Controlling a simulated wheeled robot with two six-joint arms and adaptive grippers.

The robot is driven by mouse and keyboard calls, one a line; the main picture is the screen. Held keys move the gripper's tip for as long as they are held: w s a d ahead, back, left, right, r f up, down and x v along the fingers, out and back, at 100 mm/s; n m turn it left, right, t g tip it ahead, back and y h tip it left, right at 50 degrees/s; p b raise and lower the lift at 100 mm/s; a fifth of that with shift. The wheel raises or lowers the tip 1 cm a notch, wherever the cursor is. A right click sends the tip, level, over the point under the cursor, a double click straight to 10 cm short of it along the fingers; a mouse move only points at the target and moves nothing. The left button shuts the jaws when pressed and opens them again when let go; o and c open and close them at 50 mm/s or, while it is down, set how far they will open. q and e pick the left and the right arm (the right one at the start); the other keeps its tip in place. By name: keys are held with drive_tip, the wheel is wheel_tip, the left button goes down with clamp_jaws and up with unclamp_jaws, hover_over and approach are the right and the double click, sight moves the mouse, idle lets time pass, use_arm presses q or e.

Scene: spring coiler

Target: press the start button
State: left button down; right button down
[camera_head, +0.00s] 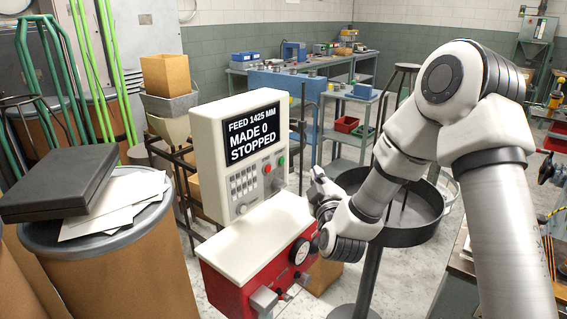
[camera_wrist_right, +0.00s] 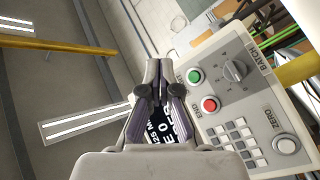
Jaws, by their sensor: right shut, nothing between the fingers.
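The spring coiler's white control panel (camera_head: 212,135) stands upright on a red and white machine body (camera_head: 262,240). Its screen (camera_head: 254,137) reads "FEED 1425 MM", "MADE 0", "STOPPED". A green button (camera_head: 281,161) and a red button (camera_head: 267,168) sit below the screen. In the right wrist view the green button (camera_wrist_right: 194,76) is above the red one (camera_wrist_right: 210,104), beside a dark knob (camera_wrist_right: 235,70). My right gripper (camera_head: 318,178) is shut and empty, to the right of the panel. In the wrist view its fingertips (camera_wrist_right: 158,70) appear left of the green button, apart from it. My left gripper is out of view.
A round dark tray (camera_head: 415,236) on a post stands behind my right arm. A drum (camera_head: 130,270) with papers and a black case (camera_head: 60,185) is at the left. A workbench (camera_head: 460,268) is at the right. Shelves and tables stand at the back.

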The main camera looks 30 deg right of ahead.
drive_tip(key=w+a, duration=0.3)
drive_tip(key=w, duration=0.3)
drive_tip(key=shift+w, duration=0.2)
drive_tip(key=shift+w, duration=0.1)
idle(1.1)
drive_tip(key=shift+w+a, duration=0.1)
drive_tip(key=shift+w, duration=0.2)
drive_tip(key=shift+w+a, duration=0.15)
drive_tip(key=shift+w, duration=0.15)
idle(0.6)
drive_tip(key=shift+s+d, duration=0.3)
drive_tip(key=shift+s, duration=0.45)
drive_tip(key=s, duration=0.1)
drive_tip(key=s+d, duration=0.1)
drive_tip(key=s, duration=0.1)
drive_tip(key=s+d, duration=0.1)
drive_tip(key=shift+s, duration=0.3)
